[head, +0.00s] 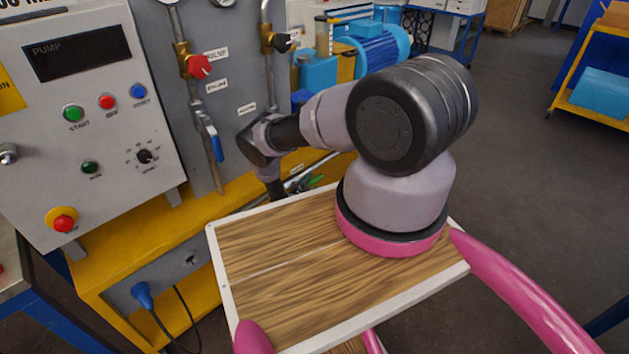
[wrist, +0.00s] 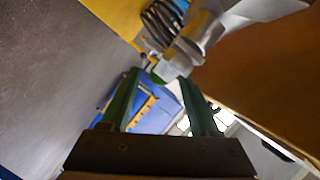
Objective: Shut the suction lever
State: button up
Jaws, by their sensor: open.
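In the wrist view my gripper (wrist: 160,77) is open, with its two dark green fingers apart. A grey metal fitting (wrist: 215,27) with a small green end (wrist: 165,71) shows between and just past the fingertips. I cannot tell whether they touch it. In the head view a green piece (head: 315,182) shows by a metal pipe behind the board; I cannot tell whether it is a lever or a finger. A blue lever (head: 214,140) hangs down along a vertical pipe. The labels are too blurred to tell which lever is suction. The gripper's end is mostly hidden in the head view.
The pump control panel (head: 85,110) stands at left on a yellow base (head: 130,240). Red (head: 199,66) and black (head: 281,42) valve handles sit above. A blue motor (head: 380,45) is behind. A dark coil (wrist: 160,20) shows in the wrist view. Floor at right is open.

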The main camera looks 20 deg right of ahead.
aim_at(315, 180)
jog(key=shift+x, duration=1.75)
grip_shut()
